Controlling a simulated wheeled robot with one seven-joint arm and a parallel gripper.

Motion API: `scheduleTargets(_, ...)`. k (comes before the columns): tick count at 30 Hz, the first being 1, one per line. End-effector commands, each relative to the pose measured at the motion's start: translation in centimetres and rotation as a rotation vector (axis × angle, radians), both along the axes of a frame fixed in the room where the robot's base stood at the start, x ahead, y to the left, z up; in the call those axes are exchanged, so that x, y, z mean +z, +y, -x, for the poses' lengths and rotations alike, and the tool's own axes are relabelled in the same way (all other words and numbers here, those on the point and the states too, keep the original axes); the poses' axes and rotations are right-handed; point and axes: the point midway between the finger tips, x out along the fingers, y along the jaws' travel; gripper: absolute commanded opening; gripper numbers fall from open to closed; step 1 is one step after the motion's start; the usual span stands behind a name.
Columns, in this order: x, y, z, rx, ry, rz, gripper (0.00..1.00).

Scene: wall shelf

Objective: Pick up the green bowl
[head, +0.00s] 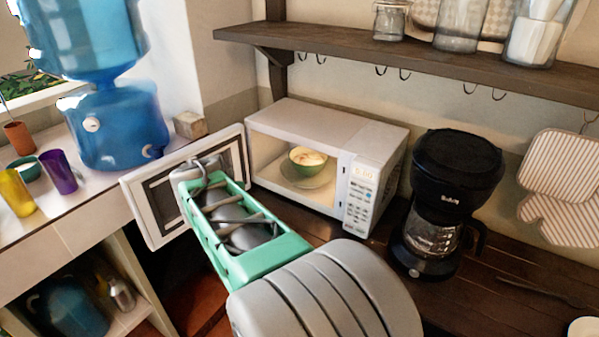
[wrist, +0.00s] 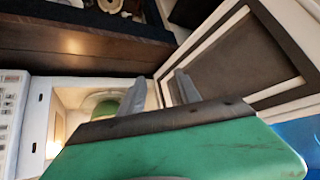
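In the wrist view the bowl (wrist: 104,106) is partly hidden behind one finger and my gripper's green body. My gripper (wrist: 160,91) is open, with its two grey fingers apart and nothing between them. In the head view my gripper (head: 203,168) is left of the microwave opening, in front of the open door (head: 160,201), apart from the bowl.
A coffee maker (head: 450,180) stands right of the microwave. A wall shelf (head: 400,62) with hooks runs above.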

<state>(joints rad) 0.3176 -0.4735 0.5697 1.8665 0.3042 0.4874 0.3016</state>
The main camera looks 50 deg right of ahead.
Motion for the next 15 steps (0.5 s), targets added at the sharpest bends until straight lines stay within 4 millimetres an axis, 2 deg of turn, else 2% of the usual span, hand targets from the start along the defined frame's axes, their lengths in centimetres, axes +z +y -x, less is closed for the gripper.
scheduleTargets(1,-1.8,-6.7,-0.4,-0.176,-0.078,0.041,0.39)
scheduleTargets(2,-1.9,-10.5,-0.2,-0.275,-0.131,0.074,0.39)
scheduleTargets(3,-2.1,-15.1,0.5,-0.391,-0.198,0.118,0.39)
scheduleTargets(6,-2.3,-23.9,3.6,-0.612,-0.335,0.229,0.39)
scheduleTargets(9,-2.0,-27.9,6.1,-0.718,-0.408,0.298,0.39)
scheduleTargets(12,-1.9,-29.6,6.9,-0.753,-0.434,0.323,0.39)
scheduleTargets(15,-2.3,-30.8,6.7,-0.758,-0.435,0.326,0.39)
